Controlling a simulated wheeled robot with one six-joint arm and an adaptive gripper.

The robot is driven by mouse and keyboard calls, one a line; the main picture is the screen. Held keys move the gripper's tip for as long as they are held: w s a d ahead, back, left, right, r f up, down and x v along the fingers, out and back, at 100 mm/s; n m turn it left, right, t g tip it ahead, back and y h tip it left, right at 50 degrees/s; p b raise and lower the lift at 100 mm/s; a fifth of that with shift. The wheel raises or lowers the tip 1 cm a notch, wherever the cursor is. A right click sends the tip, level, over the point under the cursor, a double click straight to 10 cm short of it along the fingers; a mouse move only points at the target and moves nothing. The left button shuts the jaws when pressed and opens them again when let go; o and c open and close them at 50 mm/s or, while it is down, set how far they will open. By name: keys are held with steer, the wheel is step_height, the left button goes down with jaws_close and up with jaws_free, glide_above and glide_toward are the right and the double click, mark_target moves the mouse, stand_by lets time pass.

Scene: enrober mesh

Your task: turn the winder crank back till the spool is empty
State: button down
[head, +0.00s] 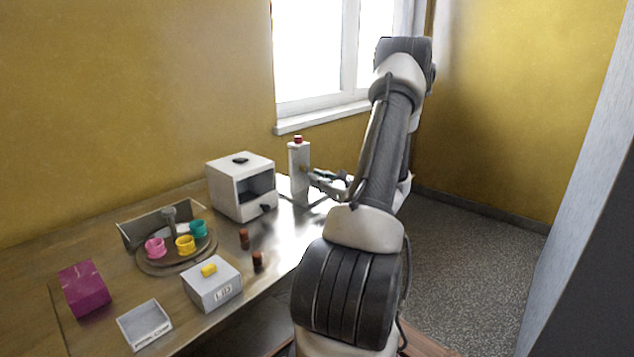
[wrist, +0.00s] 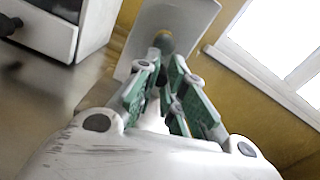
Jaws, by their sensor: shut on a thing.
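The winder (head: 299,160) is a white upright post with a red piece on top, standing near the right end of the table. Its pale face (wrist: 180,22) also fills the top middle of the wrist view. A small yellowish-brown crank part (wrist: 164,43) sticks out from that face toward me. My gripper (head: 312,175) is at the right side of the post. In the wrist view its green-padded fingers (wrist: 162,72) are shut on the crank handle, which is mostly hidden between them. I cannot make out the spool or how much is wound on it.
A white open-fronted box (head: 226,190) stands left of the winder. Two brown cylinders (head: 244,239), a lidded box (head: 213,289), a round tray with cups (head: 160,266), a white tray (head: 144,328) and a magenta box (head: 83,289) are further left. A window (head: 320,50) is behind.

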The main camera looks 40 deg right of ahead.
steer(key=n, duration=0.3)
steer(key=d+n, duration=0.1)
steer(key=n, duration=0.1)
steer(key=shift+d+r+n, duration=0.1)
steer(key=shift+r+n, duration=0.2)
steer(key=n, duration=0.1)
steer(key=r+n, duration=0.1)
steer(key=n, duration=0.3)
steer(key=shift+d+r, duration=0.2)
steer(key=shift+d, duration=0.2)
steer(key=shift+r+n, duration=0.1)
steer(key=shift+n, duration=0.3)
steer(key=c, duration=1.5)
jaws_free()
steer(key=shift+d, duration=0.1)
steer(key=shift+o, duration=0.2)
steer(key=s, duration=1.2)
steer(key=shift+d, duration=0.4)
steer(key=shift+w, duration=0.1)
